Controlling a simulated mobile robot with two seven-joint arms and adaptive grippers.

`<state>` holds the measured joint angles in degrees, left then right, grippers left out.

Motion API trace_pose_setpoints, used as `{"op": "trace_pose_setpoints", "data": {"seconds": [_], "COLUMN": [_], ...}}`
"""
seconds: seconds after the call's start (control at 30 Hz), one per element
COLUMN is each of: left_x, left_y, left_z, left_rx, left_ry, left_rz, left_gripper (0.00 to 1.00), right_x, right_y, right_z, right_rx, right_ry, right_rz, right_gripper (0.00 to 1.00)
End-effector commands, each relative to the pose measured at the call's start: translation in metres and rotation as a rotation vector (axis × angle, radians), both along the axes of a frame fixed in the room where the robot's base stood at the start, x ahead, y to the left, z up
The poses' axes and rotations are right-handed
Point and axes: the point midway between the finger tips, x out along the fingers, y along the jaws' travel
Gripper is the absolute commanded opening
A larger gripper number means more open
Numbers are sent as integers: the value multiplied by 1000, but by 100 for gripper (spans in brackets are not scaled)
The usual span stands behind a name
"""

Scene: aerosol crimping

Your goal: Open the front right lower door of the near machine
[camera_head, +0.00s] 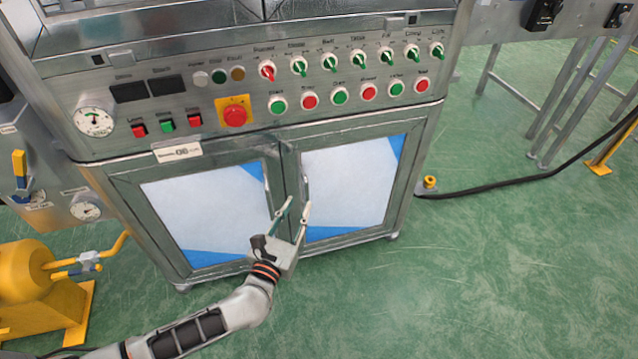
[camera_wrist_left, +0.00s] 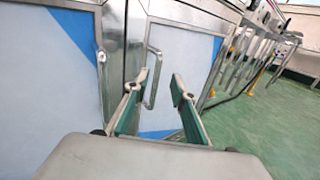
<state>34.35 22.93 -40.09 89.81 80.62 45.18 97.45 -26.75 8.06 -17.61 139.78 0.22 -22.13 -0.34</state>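The near machine has two lower front doors, both closed against the frame. The front right lower door (camera_head: 350,190) has a metal rim and a pale panel with blue corners; it also shows in the left wrist view (camera_wrist_left: 178,65). Its upright bar handle (camera_head: 304,175) is near the middle post, and it also shows in the left wrist view (camera_wrist_left: 153,72). My left gripper (camera_head: 298,203) is open at the handle's lower part. In the left wrist view the handle appears between the spread fingertips (camera_wrist_left: 157,88), closer to the left finger. I cannot tell whether they touch.
The left lower door (camera_head: 210,205) with its own handle (camera_head: 268,190) is close beside. Above is a control panel with a red emergency button (camera_head: 235,115). A yellow motor (camera_head: 35,280) stands at lower left. The green floor (camera_head: 480,270) in front and right is clear.

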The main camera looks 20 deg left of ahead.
Motion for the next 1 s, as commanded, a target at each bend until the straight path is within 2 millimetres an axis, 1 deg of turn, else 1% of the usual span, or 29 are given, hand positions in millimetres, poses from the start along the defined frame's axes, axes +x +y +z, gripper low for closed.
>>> {"op": "trace_pose_setpoints", "data": {"seconds": [0.03,0.17,0.27,0.5,0.7,0.83,1.0], "left_x": [1,8,19,55,76,81,82], "left_y": [2,5,5,5,5,5,5], "left_z": [-6,-6,-5,-6,-6,-5,-4], "left_rx": [-20,-44,-44,-42,-40,-41,-41], "left_ry": [7,9,7,8,8,8,7], "left_rz": [7,16,16,16,14,14,14], "left_gripper": [25,25,25,25,25,25,25], "right_x": [-1,0,0,2,3,4,4], "right_y": [0,1,2,5,7,8,8], "right_z": [-2,-1,0,2,4,5,6], "right_rx": [2,5,10,29,42,46,46], "right_ry": [5,2,-1,-5,-9,-11,-12], "right_rz": [0,-1,-2,-5,-8,-9,-9], "right_gripper": [40,40,40,40,40,40,40]}}
